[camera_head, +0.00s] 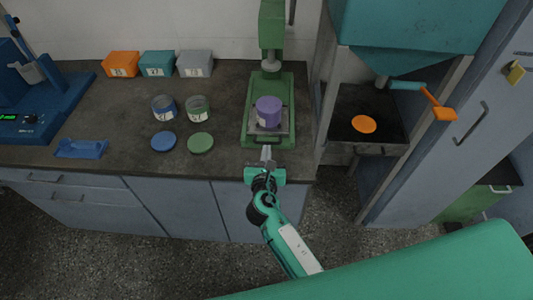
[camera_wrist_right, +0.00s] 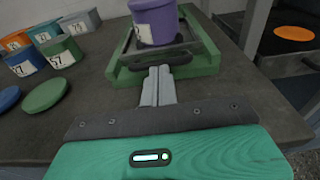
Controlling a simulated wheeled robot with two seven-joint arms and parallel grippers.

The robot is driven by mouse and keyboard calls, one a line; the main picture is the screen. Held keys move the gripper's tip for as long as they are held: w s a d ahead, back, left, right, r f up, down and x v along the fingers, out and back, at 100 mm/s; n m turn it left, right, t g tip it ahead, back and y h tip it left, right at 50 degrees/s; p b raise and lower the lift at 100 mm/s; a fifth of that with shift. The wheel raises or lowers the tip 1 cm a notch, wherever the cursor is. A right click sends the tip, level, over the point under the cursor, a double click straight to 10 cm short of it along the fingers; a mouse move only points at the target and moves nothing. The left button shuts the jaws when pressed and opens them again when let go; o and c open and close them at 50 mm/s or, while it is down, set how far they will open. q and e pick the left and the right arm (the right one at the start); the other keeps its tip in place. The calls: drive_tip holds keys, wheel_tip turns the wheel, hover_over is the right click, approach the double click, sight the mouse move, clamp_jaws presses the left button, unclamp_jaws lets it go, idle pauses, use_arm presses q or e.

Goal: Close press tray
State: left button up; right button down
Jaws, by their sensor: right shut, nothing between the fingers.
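The green press (camera_head: 248,120) stands at the back right of the counter. Its tray (camera_head: 284,131) carries a purple container (camera_head: 268,110); the container also shows at the top of the right wrist view (camera_wrist_right: 155,22). The tray has a dark handle (camera_wrist_right: 163,60) at its front. My right gripper (camera_head: 266,152) is shut and empty, its fingertips right at the handle; in the right wrist view the closed fingers (camera_wrist_right: 158,72) point at it. I cannot tell whether they touch. My left gripper is not in view.
Left of the press stand a blue jar (camera_head: 163,108) and a green jar (camera_head: 198,108), with a blue lid (camera_head: 163,141) and a green lid (camera_head: 200,143) in front. A teal hopper machine (camera_head: 415,25) with an orange-handled crank (camera_head: 443,113) stands to the right.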

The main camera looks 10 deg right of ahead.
sight(268, 133)
drive_tip(key=shift+w+d+r+p, duration=0.1)
drive_tip(key=shift+w+d+p, duration=0.1)
drive_tip(key=shift+w, duration=0.4)
drive_tip(key=shift+w+d+r+p, duration=0.1)
drive_tip(key=shift+w+d+p, duration=0.1)
drive_tip(key=shift+w, duration=0.35)
drive_tip(key=x, duration=0.5)
drive_tip(key=shift+w+d+r+p, duration=0.1)
drive_tip(key=shift+w+p, duration=0.25)
drive_tip(key=shift+w, duration=0.05)
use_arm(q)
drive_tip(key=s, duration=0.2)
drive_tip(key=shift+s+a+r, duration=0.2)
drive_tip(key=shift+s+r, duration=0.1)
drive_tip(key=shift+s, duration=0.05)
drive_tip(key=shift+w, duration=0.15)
use_arm(e)
drive_tip(key=shift+s, duration=0.1)
